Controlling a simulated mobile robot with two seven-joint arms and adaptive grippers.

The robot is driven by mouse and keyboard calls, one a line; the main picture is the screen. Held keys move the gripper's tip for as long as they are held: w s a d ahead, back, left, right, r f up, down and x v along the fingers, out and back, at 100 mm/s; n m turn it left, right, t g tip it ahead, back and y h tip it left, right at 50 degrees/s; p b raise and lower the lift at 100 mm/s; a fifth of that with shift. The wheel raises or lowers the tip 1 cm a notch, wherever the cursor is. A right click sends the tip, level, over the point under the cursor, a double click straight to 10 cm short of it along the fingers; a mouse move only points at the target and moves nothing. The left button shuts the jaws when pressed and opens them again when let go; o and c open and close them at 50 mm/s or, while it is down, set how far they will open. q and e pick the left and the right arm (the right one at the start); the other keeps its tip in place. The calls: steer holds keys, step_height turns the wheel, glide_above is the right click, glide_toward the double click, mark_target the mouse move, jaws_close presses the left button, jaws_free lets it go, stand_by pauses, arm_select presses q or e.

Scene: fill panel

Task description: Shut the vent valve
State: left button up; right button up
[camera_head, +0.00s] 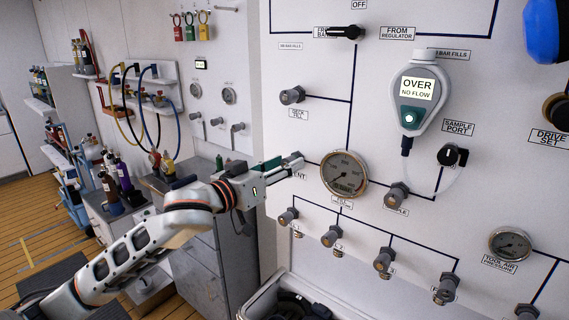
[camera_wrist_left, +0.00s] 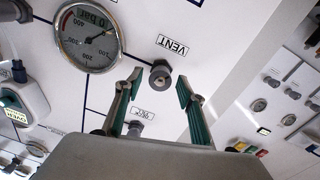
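The vent valve (camera_wrist_left: 160,76) is a small grey knob on the white panel, next to a VENT label (camera_wrist_left: 172,46) that appears upside down in the left wrist view. In the head view, my gripper mostly hides the knob, and only part of the label (camera_head: 298,176) shows. My left gripper (camera_head: 296,162) is at the panel, left of the round gauge. In the left wrist view its green-padded fingers (camera_wrist_left: 157,86) are spread, with the knob between their tips in the picture. I cannot tell whether they touch it. My right gripper is not in view.
A round gauge (camera_head: 344,175) sits close right of the vent valve. The deck fill knob (camera_head: 292,96) is above, and a row of fill knobs (camera_head: 332,236) is below. A grey bin (camera_head: 262,300) stands under the panel. A workbench with bottles (camera_head: 123,180) is at left.

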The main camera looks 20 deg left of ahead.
arm_select(q)
steer(key=shift+w, duration=0.2)
steer(key=c, duration=1.1)
steer(key=shift+d, duration=0.1)
